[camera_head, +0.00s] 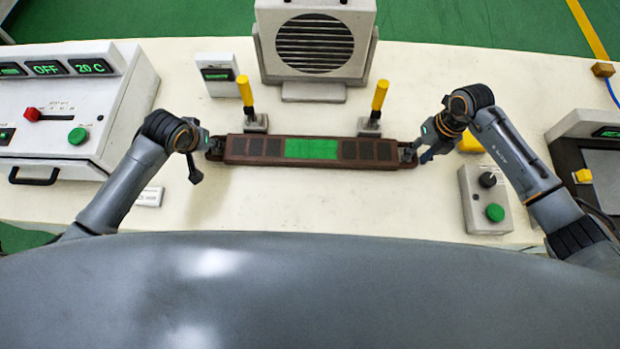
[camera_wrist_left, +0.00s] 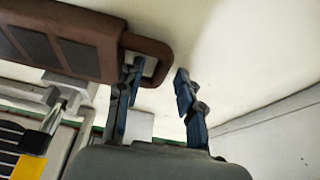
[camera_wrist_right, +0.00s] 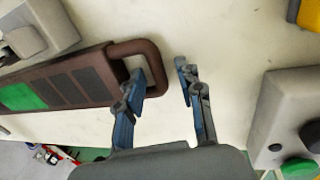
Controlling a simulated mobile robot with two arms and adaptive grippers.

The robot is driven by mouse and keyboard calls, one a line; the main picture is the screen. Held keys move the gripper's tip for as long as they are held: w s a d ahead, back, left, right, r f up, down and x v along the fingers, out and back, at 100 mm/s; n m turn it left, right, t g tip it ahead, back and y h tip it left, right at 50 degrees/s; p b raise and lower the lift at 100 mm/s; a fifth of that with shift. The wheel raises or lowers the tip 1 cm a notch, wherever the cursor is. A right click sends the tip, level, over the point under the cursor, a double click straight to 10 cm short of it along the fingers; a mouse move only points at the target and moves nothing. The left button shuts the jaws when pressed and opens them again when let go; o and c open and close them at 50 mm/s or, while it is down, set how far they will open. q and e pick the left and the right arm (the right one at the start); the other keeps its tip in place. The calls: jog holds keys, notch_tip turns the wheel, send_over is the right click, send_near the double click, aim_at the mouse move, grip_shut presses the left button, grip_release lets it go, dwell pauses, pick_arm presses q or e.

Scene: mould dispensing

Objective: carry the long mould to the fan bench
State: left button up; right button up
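The long mould (camera_head: 270,159) is a narrow brown tray with dark cells, a green middle section and a loop handle at each end. It lies level on the cream bench in front of the fan. My left gripper (camera_wrist_left: 157,82) is open at one end handle (camera_wrist_left: 160,48), one finger over the loop's opening and the other beyond the end bar. My right gripper (camera_wrist_right: 162,78) is open at the other handle (camera_wrist_right: 150,50), its fingers likewise on either side of the end bar. Whether the fingers touch the handles, I cannot tell.
Two yellow-handled clamps (camera_head: 246,92) (camera_head: 379,96) stand just behind the mould. The grey fan (camera_head: 315,44) stands behind them. A control box (camera_head: 75,115) is at left. A button box (camera_head: 485,200) stands near my right arm. Bare bench (camera_head: 300,205) lies in front.

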jog(key=shift+r, duration=0.1)
pick_arm(q)
jog(key=v, duration=1.1)
jog(key=shift+s+r, duration=0.2)
jog(key=shift+r, duration=0.1)
pick_arm(e)
notch_tip(320, 180, up, 12)
jog(key=d, duration=0.2)
pick_arm(q)
jog(key=shift+s, duration=0.1)
pick_arm(e)
jog(key=shift+s+f, duration=0.1)
jog(key=shift+f, duration=0.15)
